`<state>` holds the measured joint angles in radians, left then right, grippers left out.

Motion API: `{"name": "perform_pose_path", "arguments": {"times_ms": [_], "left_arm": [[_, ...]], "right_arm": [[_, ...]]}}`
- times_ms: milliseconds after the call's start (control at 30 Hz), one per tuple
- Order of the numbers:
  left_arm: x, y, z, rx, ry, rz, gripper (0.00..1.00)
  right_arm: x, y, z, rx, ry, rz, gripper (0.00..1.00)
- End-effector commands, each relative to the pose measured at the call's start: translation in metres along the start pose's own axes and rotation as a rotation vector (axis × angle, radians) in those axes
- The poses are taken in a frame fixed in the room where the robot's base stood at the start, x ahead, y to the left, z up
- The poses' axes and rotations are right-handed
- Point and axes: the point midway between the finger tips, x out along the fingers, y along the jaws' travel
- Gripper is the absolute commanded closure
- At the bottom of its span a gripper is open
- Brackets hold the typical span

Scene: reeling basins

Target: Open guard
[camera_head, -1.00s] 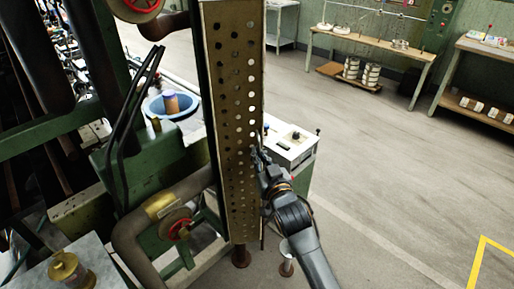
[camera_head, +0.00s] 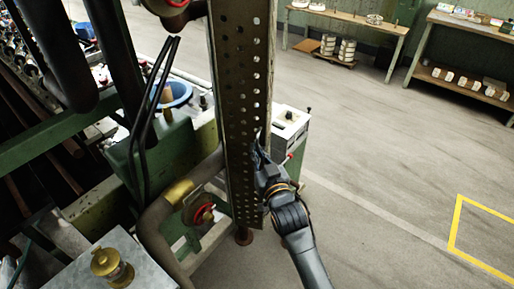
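The guard (camera_head: 238,110) is a tall, upright metal panel with rows of round holes, in the middle of the head view. It hangs at the front of the green machine, and its top runs out of the picture. My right gripper (camera_head: 262,150) is at the panel's right edge, around mid-height, with its fingers against or very close to that edge. The fingers are dark and partly overlap the panel, so I cannot tell whether they grip it. My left gripper is not in view.
Green machine frame (camera_head: 165,155) and a curved pipe (camera_head: 155,225) with a red handwheel stand left of the panel. A white control box (camera_head: 290,128) is just behind my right gripper. Benches (camera_head: 345,22) stand at the back. The floor at right is clear, with yellow marking (camera_head: 455,225).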

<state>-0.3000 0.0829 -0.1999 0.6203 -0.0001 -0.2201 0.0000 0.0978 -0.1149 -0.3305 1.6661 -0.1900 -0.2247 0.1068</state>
Motion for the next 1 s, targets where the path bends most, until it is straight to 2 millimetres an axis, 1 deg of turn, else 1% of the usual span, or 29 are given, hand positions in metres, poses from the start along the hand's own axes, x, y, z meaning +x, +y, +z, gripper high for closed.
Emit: {"name": "perform_pose_path", "arguments": {"times_ms": [33, 600, 633, 667, 867, 1000], "left_arm": [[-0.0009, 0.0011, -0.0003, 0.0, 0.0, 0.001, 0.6], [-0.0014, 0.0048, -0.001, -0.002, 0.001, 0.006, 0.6], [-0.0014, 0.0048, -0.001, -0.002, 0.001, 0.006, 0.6], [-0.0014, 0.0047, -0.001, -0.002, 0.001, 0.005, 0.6], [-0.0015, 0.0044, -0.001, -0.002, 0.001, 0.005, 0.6], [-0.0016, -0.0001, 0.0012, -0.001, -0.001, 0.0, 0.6]], "right_arm": [[-0.0015, 0.001, 0.004, -0.005, -0.009, 0.002, 1.0], [-0.0021, -0.0002, 0.0055, -0.004, -0.01, 0.001, 1.0], [-0.0021, -0.0002, 0.0055, -0.004, -0.01, 0.001, 0.89], [-0.0021, -0.0002, 0.0055, -0.004, -0.01, 0.001, 0.85], [-0.0015, -0.0011, 0.003, -0.002, -0.006, -0.001, 0.85], [-0.0035, -0.0014, 0.0026, -0.001, -0.004, -0.001, 0.85]]}}
